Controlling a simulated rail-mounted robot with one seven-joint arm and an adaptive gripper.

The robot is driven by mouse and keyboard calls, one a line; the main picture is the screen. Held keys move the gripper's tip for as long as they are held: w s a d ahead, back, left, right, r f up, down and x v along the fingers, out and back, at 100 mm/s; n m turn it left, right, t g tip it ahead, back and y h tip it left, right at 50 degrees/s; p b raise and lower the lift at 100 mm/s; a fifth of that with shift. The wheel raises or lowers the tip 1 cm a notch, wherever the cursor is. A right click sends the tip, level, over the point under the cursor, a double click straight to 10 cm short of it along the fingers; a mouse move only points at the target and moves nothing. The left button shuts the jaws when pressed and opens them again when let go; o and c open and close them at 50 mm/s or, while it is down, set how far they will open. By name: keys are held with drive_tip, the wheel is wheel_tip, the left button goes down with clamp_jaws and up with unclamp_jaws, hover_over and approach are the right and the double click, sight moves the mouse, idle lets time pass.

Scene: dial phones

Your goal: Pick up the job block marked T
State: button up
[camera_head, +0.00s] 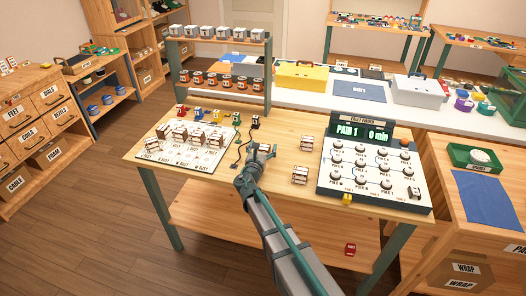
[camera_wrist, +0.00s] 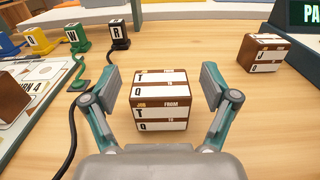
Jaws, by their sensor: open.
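The job block marked T (camera_wrist: 161,100) is a brown cube with white labels. In the wrist view its labels read T at FROM and Q at TO. It rests on the wooden table, between the two fingers of my gripper (camera_wrist: 160,92). The fingers are open, with a gap on each side of the block. In the head view my gripper (camera_head: 262,153) is low over the middle of the table and mostly hides this block.
Another brown block (camera_wrist: 262,53), seemingly marked J, stands to the right. Coloured lettered plugs with cords, including a black one marked R (camera_wrist: 119,36), stand behind left. A white board with blocks (camera_head: 187,148) lies left; a pair-finder panel (camera_head: 369,160) stands right.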

drive_tip(key=c, duration=1.3)
drive_tip(key=shift+o, duration=0.2)
